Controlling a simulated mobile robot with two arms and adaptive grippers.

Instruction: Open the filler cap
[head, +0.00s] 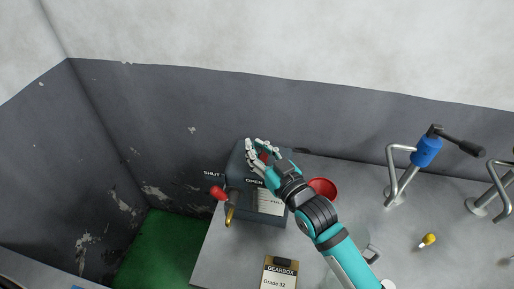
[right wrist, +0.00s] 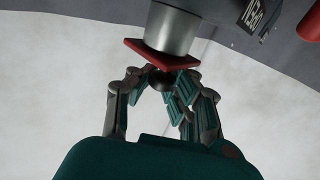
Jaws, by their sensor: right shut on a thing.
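The dark grey tank box (head: 240,175) stands on the bench against the wall, with OPEN, SHUT and FULL labels around it. My right gripper (head: 262,150) is over its top, with a bit of red showing between the fingers. In the right wrist view, a red square-edged filler cap (right wrist: 150,52) sits against a grey metal neck (right wrist: 172,28). There my right gripper (right wrist: 158,82) has its fingers closed in around a small dark piece at the cap. The fingers partly hide that contact, and I cannot tell whether the cap has turned. My left gripper is not in view.
A red-handled lever (head: 217,192) is at the box's left side. A red funnel-like cup (head: 323,187) is right of it. A GEARBOX Grade 32 container (head: 280,275) stands in front. A blue valve (head: 427,151) on bent pipe and a yellow knob (head: 429,239) are further right.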

